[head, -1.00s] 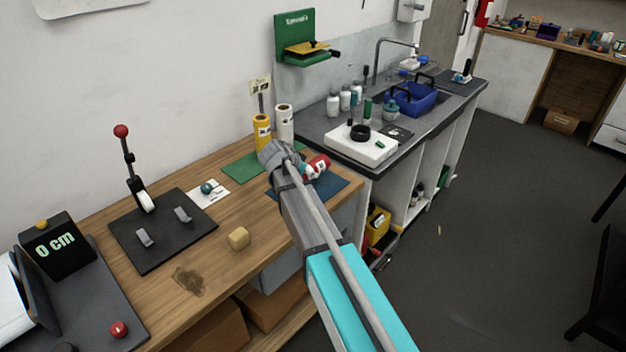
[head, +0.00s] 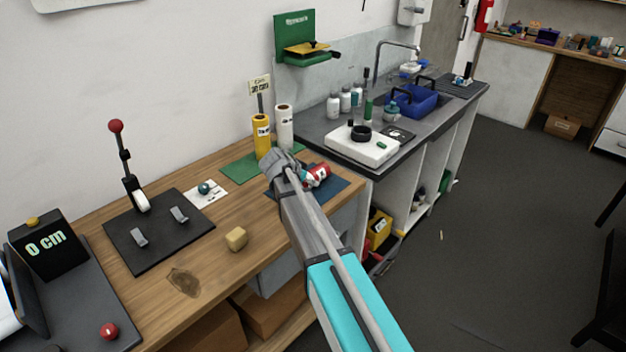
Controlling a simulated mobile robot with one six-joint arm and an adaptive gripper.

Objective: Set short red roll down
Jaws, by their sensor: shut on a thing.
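The short red roll (head: 318,173) lies on its side at the end of my arm, with a white label patch on it. It is over the dark blue mat (head: 328,190) at the right end of the wooden bench. My gripper (head: 299,174) is shut on the roll; its fingers are mostly hidden behind my wrist. I cannot tell whether the roll touches the mat. A yellow roll (head: 262,137) and a white roll (head: 284,127) stand upright behind, on or by the green mat (head: 240,171).
A yellowish block (head: 236,239) and a black plate with a red-knobbed lever (head: 116,127) are on the wooden bench to the left. A sink counter (head: 318,126) with a white device (head: 362,148) and several bottles adjoins at the right.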

